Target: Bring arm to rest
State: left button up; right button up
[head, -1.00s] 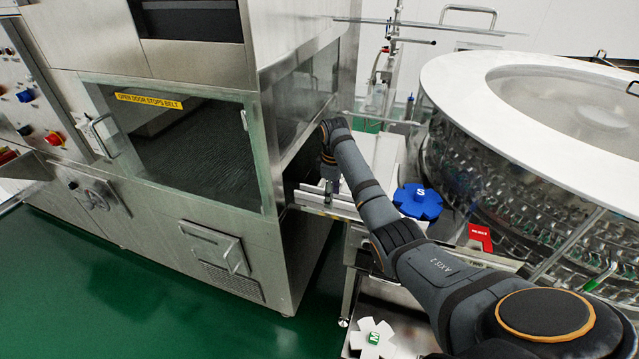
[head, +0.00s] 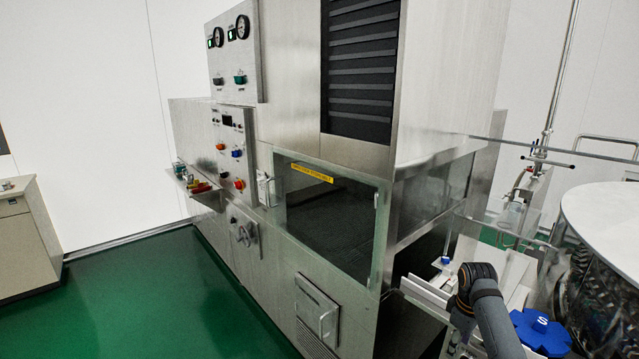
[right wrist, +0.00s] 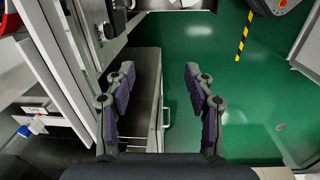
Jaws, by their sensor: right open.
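My right arm (head: 492,325) comes in at the lower right of the head view, bent over the bench between the washer cabinet and the round glass-walled machine. My right gripper (right wrist: 160,72) shows in the right wrist view with its two fingers spread wide and nothing between them. Below it are a metal cabinet edge and green floor. In the head view its fingers are not clearly visible. My left gripper is in neither current view.
The steel washer cabinet (head: 285,215) fills the middle of the head view. A blue star-shaped part marked S (head: 540,335) lies right of my arm, near the round machine (head: 605,215). Open green floor (head: 130,300) lies at the left. The right wrist view shows a yellow-black floor stripe (right wrist: 243,38).

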jog(key=s+a+f+m+t, duration=0.1)
jog(key=s+a+f, duration=0.2)
jog(key=s, duration=0.3)
jog(key=s+a+f+m, duration=0.1)
jog(key=s+a+f, duration=0.2)
jog(key=s, duration=0.2)
jog(key=s+a+f+m+t, duration=0.1)
jog(key=s+a+f+m, duration=0.15)
jog(key=s, duration=0.35)
jog(key=s+a+r+m+t, duration=0.1)
jog(key=s+a+r+m, duration=0.2)
jog(key=s, duration=0.7)
notch_tip(320, 180, down, 27)
jog(key=s+d+g, duration=0.1)
jog(key=s+d, duration=0.2)
pick_arm(q)
jog(key=w, duration=0.3)
jog(key=shift+f+b, duration=0.35)
pick_arm(e)
jog(key=s+f+g, duration=0.1)
jog(key=s+f, duration=1.4)
jog(key=s, duration=0.2)
jog(key=shift+s+d+f, duration=0.25)
jog(key=shift+s+d, duration=0.05)
jog(key=shift+d, duration=0.15)
jog(key=shift+n, duration=0.25)
